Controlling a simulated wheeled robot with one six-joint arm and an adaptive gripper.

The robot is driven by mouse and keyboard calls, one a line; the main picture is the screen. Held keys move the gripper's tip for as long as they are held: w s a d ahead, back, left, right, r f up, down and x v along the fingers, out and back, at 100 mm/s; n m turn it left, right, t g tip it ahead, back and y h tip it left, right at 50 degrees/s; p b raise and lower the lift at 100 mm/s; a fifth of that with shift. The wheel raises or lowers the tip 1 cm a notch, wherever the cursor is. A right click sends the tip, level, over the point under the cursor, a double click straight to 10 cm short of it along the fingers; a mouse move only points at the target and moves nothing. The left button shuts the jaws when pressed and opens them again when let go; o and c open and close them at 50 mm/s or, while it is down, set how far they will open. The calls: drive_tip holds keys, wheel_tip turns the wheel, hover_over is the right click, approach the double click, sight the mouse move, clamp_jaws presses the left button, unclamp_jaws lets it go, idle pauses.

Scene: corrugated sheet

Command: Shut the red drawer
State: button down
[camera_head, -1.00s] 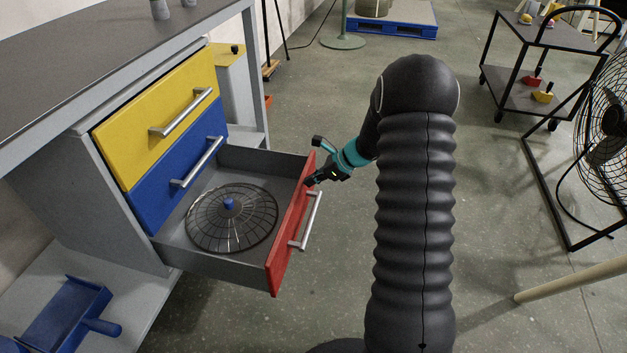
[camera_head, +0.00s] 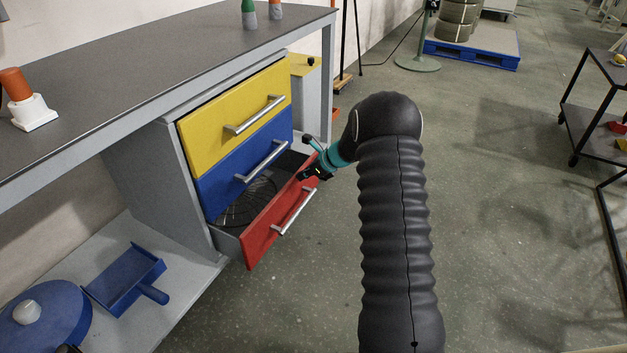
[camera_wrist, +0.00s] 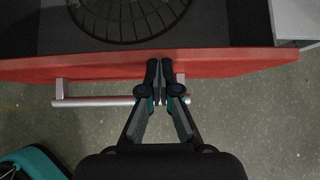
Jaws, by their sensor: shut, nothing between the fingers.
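The red drawer (camera_head: 262,232) is the lowest of three drawers and stands partly open, with a silver bar handle (camera_head: 294,211) on its front. A round black wire grille (camera_head: 245,205) lies inside it, partly hidden by the drawer front. My gripper (camera_head: 305,174) is at the far end of the drawer's red front. In the wrist view my gripper (camera_wrist: 160,64) is shut and empty, its fingertips at the red front (camera_wrist: 220,64), beside the right end of the handle (camera_wrist: 95,101). I cannot tell for sure whether they touch it.
Closed yellow (camera_head: 235,115) and blue (camera_head: 243,165) drawers sit above, under a grey worktop (camera_head: 150,75). A blue dustpan (camera_head: 125,280) lies on the low shelf at left. Open floor lies to the right, with a cart (camera_head: 600,105) beyond.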

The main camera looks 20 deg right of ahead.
drive_tip(key=w+a, duration=0.4)
drive_tip(key=shift+w+a, duration=0.25)
drive_tip(key=shift+a, duration=0.15)
